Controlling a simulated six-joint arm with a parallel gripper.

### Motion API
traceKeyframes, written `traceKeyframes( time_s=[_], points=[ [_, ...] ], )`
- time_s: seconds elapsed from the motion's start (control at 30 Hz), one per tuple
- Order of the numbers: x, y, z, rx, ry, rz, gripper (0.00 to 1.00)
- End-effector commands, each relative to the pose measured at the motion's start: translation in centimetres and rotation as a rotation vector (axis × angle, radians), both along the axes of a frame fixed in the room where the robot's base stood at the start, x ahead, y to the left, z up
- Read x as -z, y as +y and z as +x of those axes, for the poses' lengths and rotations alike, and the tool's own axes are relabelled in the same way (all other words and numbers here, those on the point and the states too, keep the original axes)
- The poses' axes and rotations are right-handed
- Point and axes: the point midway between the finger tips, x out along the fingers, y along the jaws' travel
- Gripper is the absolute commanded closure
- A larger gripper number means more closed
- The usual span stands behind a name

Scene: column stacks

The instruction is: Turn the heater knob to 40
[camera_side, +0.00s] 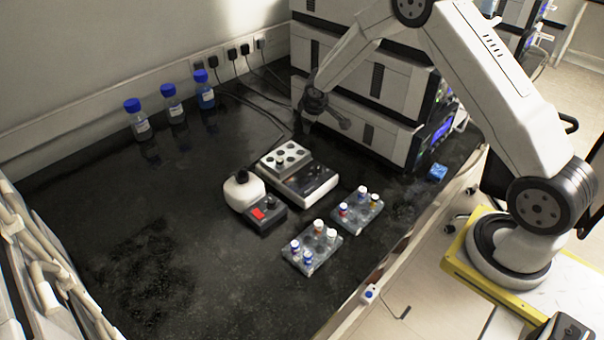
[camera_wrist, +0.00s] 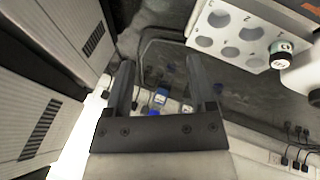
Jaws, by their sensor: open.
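The heater (camera_side: 309,183) stands mid-bench in the side view, a grey-white box with a dark front panel. A pale block with round holes (camera_side: 284,157) sits at its back left. The knob and its scale are too small to make out. In the wrist view the block (camera_wrist: 226,43) is at the top right, with a capped vial (camera_wrist: 281,52) in one hole; the knob is not discernible there. My gripper (camera_side: 303,128) is behind the heater, near the stacked instruments and apart from the block. In the wrist view my gripper (camera_wrist: 160,75) is open, its fingers spread with nothing gripped.
A mixer with a white rounded top (camera_side: 243,190) and red switch stands left of the heater. Two vial racks (camera_side: 312,250) (camera_side: 361,212) are in front. Stacked instruments (camera_side: 372,120) stand close on the right. Blue-capped bottles (camera_side: 171,105) line the back wall. The left bench is clear.

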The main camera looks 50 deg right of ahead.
Motion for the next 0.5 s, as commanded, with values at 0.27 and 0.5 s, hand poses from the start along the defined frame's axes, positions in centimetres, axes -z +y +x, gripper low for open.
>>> traceKeyframes(
  time_s=[0.27, 0.5],
  points=[
    [1.4, 1.2, -4.1, 0.059, 0.205, 0.11, 0.29],
    [1.9, 3.4, -6.6, 0.059, 0.331, 0.243, 0.29]
  ],
)
